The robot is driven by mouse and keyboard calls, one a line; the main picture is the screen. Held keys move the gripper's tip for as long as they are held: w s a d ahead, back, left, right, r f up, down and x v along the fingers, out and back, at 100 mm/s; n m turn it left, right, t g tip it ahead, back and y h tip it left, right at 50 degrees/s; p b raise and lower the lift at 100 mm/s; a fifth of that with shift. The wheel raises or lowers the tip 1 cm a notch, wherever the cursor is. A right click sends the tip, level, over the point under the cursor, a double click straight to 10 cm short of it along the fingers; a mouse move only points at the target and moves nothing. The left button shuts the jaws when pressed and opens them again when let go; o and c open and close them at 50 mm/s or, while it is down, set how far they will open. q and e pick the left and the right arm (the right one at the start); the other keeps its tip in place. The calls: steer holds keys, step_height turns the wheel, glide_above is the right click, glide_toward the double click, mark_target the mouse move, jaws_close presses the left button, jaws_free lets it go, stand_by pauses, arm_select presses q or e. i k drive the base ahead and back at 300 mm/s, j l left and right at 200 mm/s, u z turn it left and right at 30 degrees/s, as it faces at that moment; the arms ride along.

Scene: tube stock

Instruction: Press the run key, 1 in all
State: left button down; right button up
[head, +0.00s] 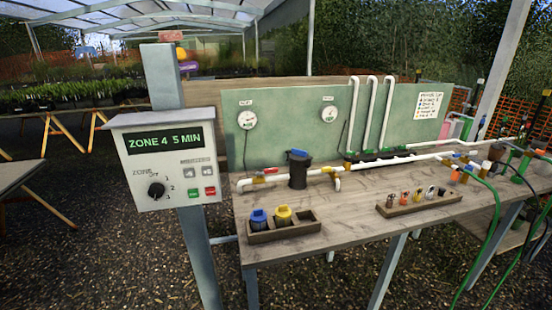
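A grey control box (147,211) is fixed to a metal post on the left. Its dark display (164,140) reads "ZONE 4 5 MIN" in green. Below are a black rotary knob (156,190) with zone marks around it and two grey arrow keys. Under the arrow keys are a green key (194,194) and a red key (210,191). Their lettering is too small to read, so I cannot confirm which is the run key. Neither of my grippers is in view, and nothing covers the front of the box.
A wooden bench (350,222) stands right of the post. It carries white pipework, a black filter (298,172), a tray (285,232) with blue and yellow caps, and a rack (433,204) of small nozzles. A green panel with gauges rises behind. The space before the box looks clear.

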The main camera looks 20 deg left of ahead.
mark_target(193, 193)
steer(key=u, duration=1.45)
